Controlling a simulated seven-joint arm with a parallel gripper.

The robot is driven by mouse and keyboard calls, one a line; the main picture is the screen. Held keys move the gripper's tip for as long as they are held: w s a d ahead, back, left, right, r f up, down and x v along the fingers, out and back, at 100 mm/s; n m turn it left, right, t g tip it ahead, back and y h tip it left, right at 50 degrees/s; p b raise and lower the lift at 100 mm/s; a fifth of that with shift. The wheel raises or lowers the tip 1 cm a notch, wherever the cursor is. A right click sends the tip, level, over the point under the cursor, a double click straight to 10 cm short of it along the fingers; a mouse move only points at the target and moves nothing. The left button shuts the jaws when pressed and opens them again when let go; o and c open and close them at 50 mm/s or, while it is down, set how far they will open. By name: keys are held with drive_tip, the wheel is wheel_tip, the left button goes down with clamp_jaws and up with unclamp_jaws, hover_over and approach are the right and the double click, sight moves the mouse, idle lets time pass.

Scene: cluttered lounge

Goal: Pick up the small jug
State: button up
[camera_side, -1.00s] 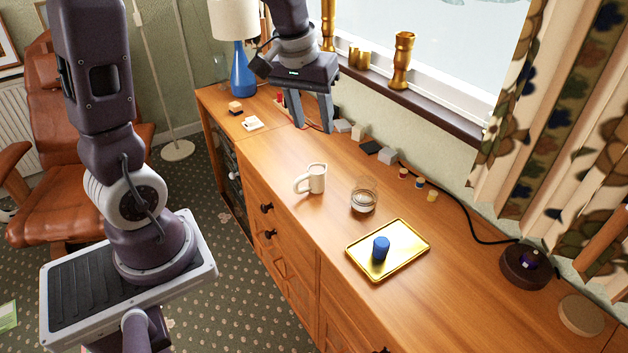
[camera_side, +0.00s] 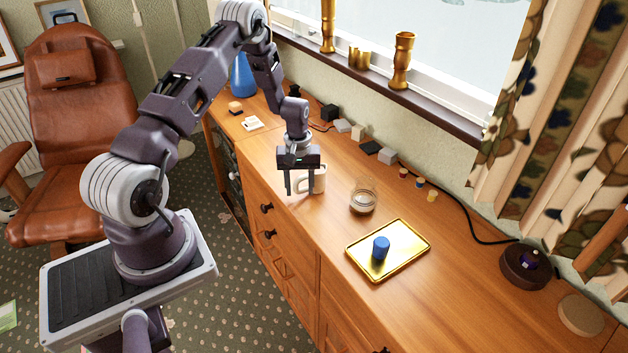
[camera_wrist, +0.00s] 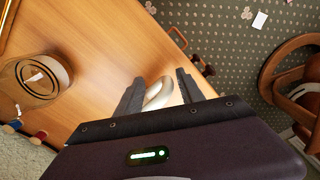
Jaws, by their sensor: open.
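The small jug (camera_side: 319,180) is cream white and stands upright on the wooden sideboard, partly hidden behind my gripper in the side view. My gripper (camera_side: 300,191) points down at the jug with its two fingers apart. In the wrist view the curved handle of the jug (camera_wrist: 159,93) shows between the open fingers of my gripper (camera_wrist: 160,85); most of the jug's body is hidden there by the gripper housing. I cannot tell whether a finger touches it.
Small grey and white blocks (camera_side: 358,131) line the back wall. The sideboard's front edge is close to the jug.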

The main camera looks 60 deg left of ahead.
clamp_jaws()
idle(1.4)
